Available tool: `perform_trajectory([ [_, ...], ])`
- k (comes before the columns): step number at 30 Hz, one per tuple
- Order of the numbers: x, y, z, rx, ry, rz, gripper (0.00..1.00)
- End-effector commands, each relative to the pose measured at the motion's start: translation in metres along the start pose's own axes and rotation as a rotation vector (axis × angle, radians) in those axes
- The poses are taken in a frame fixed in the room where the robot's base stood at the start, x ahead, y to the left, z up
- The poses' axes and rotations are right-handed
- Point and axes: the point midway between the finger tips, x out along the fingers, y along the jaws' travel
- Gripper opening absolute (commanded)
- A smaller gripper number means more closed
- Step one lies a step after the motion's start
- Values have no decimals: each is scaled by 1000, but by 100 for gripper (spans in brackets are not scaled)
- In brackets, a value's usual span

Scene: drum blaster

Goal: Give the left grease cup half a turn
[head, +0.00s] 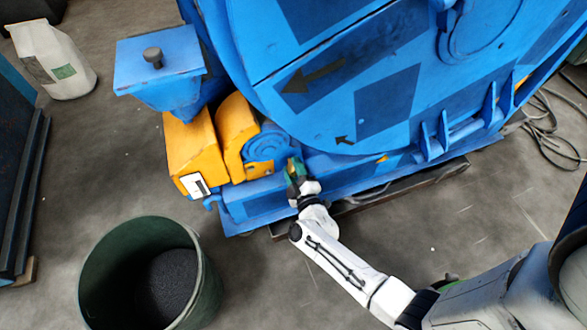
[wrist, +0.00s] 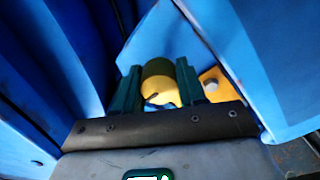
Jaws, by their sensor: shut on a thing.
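The left grease cup (wrist: 160,84) is a round yellow cap with a dark, olive-shaded side, seen between my fingers in the wrist view. My gripper (wrist: 158,90) has green fingers, one on each side of the cup, and is shut on it. In the head view my gripper (head: 294,170) reaches the blue machine's lower front, just right of the blue round bearing housing (head: 266,147). The cup is mostly hidden by my gripper there; I cannot tell its turn angle.
Yellow guards (head: 194,148) and a blue hopper (head: 160,72) stand left of my gripper. The big blue drum (head: 330,75) rises behind it. A green bin (head: 95,285) of dark grit stands front left. Blue walls (wrist: 262,60) lie close around my fingers.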

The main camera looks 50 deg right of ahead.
Motion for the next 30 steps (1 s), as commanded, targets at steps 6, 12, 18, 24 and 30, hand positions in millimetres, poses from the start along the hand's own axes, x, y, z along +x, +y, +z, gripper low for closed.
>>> perform_trajectory([
  [6,0,0,0,7,1,-1,10],
  [12,0,0,-1,62,1,-2,10],
  [18,0,1,-1,193,1,-2,10],
  [24,0,1,-2,373,2,-3,10],
  [30,0,0,-1,565,1,-3,10],
])
